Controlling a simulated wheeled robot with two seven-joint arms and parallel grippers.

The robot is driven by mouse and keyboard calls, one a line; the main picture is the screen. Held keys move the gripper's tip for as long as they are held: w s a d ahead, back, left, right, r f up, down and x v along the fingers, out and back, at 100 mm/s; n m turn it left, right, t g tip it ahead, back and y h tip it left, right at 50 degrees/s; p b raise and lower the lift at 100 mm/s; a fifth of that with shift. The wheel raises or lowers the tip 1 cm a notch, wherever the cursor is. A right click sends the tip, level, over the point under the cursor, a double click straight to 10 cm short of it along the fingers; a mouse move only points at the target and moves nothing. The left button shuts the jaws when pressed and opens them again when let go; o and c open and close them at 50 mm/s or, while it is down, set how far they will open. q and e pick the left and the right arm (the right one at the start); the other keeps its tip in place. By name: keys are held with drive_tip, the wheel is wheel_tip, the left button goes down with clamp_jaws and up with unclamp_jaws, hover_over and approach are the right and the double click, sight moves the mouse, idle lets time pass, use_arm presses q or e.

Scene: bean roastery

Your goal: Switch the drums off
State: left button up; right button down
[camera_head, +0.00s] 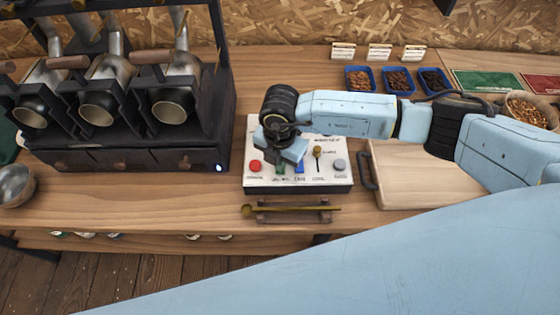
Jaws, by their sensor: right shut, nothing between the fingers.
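The roaster (135,125) stands at the left, a dark machine with three metal drums (174,105) tilted mouth-forward. A small blue-white light (219,168) glows at its lower right corner. A white control box (318,181) sits right of it on the counter. It carries a red button (255,166), a green control (280,170), a blue control (299,169), a brass-knobbed lever (317,155) and a grey button (339,165). Its small labels are too blurred to read surely. My right gripper (284,163) is shut and empty, over the box by the green control, hiding part of its top.
A wooden board (420,180) with a dark handle lies right of the box. A brass scoop (290,209) rests on a small rack in front. Blue trays of beans (360,80) stand behind. A metal bowl (15,184) is at far left.

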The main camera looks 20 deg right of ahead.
wheel_tip(320, 180, up, 7)
drive_tip(key=p, duration=0.6)
drive_tip(key=shift+f, duration=0.15)
idle(0.6)
